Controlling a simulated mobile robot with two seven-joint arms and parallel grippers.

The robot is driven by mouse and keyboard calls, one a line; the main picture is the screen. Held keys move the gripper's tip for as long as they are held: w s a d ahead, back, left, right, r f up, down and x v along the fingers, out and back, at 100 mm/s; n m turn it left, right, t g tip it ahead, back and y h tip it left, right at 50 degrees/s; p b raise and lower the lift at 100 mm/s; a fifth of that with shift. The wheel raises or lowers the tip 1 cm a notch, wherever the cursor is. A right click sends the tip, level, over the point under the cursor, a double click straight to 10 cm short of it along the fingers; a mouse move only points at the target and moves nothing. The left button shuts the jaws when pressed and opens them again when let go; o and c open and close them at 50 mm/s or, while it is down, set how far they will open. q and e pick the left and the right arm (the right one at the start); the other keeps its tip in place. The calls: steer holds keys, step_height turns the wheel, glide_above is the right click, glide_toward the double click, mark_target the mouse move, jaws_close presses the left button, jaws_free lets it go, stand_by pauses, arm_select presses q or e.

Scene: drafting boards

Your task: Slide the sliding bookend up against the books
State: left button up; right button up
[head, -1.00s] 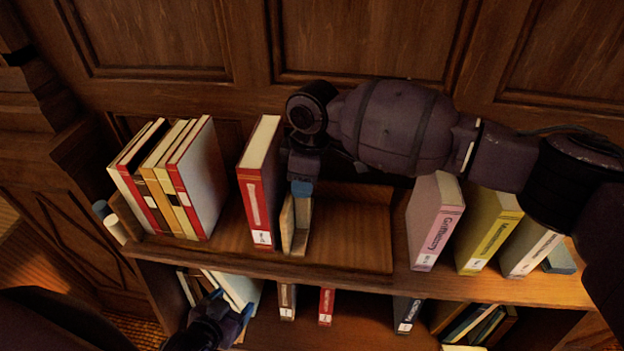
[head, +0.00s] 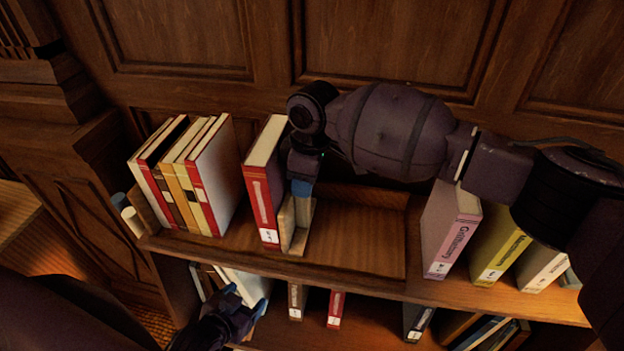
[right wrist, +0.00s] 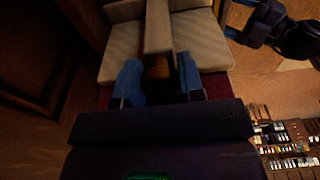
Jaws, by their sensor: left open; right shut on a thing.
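The sliding bookend (head: 300,244) is a pale wooden L-shaped piece on the top shelf. Its upright face appears to touch the red book (head: 264,205) at its left. My right gripper (head: 301,190) is shut on the bookend's upright from above, and its blue fingertips flank the upright in the right wrist view (right wrist: 160,82). My left gripper (head: 246,305) is open and empty in front of the lower shelf.
To the bookend's right is a bare stretch of shelf (head: 360,240), then a pink book (head: 447,235), a yellow book (head: 498,248) and a white one (head: 541,268). The lower shelf holds more books. A panelled wall (head: 400,40) stands behind.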

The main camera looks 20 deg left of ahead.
mark_target(274, 140)
steer(key=shift+s+a, duration=0.2)
steer(key=shift+a, duration=0.7)
steer(key=shift+s+a, duration=0.2)
steer(key=shift+a, duration=0.8)
steer(key=shift+s+a, duration=0.2)
steer(key=shift+a, duration=0.4)
steer(key=shift+s+a, duration=0.15)
steer(key=shift+a, duration=0.45)
steer(key=o, duration=0.6)
steer(key=shift+s+a+r, duration=0.1)
steer(key=shift+s, duration=0.05)
steer(key=o, duration=0.3)
steer(key=shift+w, duration=0.25)
steer(key=shift+o, duration=0.2)
steer(key=shift+s, duration=0.1)
steer(key=shift+r, duration=0.1)
steer(key=shift+w+d+r, duration=0.1)
steer(key=shift+d+r, duration=0.15)
steer(key=shift+r, duration=1.35)
steer(key=shift+w+d+r, duration=0.1)
steer(key=shift+d+r, duration=0.15)
steer(key=shift+r, duration=1.3)
steer(key=shift+w+d+r, duration=0.1)
steer(key=shift+d+r, duration=0.15)
steer(key=shift+r, duration=1.35)
steer(key=shift+s, duration=0.1)
